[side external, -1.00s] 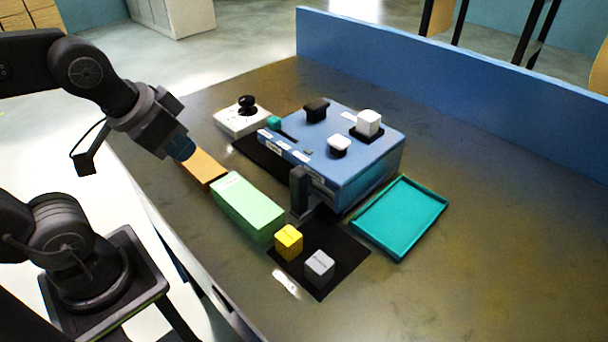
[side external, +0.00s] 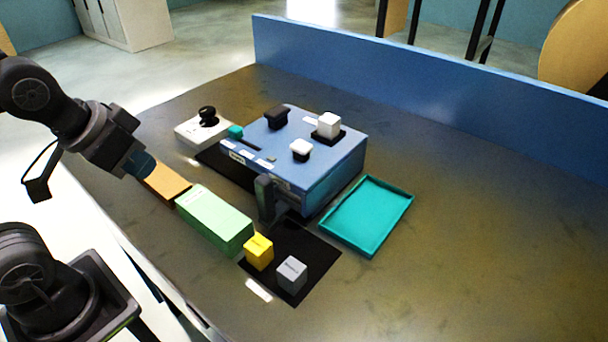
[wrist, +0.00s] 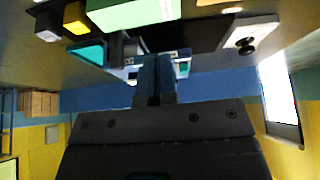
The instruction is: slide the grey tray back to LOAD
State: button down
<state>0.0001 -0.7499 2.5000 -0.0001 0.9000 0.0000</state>
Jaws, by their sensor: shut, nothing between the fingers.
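My gripper (side external: 140,165) is shut and empty, with blue fingertips, near the far end of the orange-brown block in the side view; I cannot tell whether it touches the block. Its closed fingers (wrist: 153,80) show in the wrist view. I cannot make out a thing that is clearly the grey tray. A dark grey upright piece (side external: 265,198) stands at the near front corner of the blue box (side external: 335,178). A black flat area (side external: 306,254) lies in front of it, bearing a yellow cube (side external: 259,252) and a grey cube (side external: 291,274). No LOAD label is readable.
A green block (side external: 214,220) and the orange-brown block (side external: 167,184) line the table's left edge. A teal tray (side external: 367,215) lies right of the blue box. A white box with a black knob (side external: 203,130) stands behind left. A blue wall (side external: 430,88) closes the back. The right foreground is clear.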

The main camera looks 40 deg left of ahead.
aim_at(263, 178)
jog(key=c, duration=1.9)
grip_release()
jog(key=shift+o, duration=0.9)
jog(key=shift+r, duration=0.1)
jog(key=o, duration=0.6)
jog(key=w+d+r, duration=0.1)
jog(key=w, duration=0.1)
jog(key=w+d+r+g, duration=0.1)
jog(key=w, duration=0.1)
jog(key=w+d+r+g, duration=0.1)
jog(key=w, duration=0.1)
jog(key=shift+d+r, duration=0.25)
jog(key=shift+r, duration=0.1)
jog(key=shift+o, duration=1.2)
jog(key=w+d+g, duration=0.3)
jog(key=w+d, duration=0.4)
jog(key=shift+w+d+r+g, duration=0.2)
jog(key=shift+w+d+g, duration=0.1)
jog(key=shift+w, duration=0.1)
notch_tip(263, 178, down, 14)
jog(key=shift+r, duration=0.1)
grip_shut()
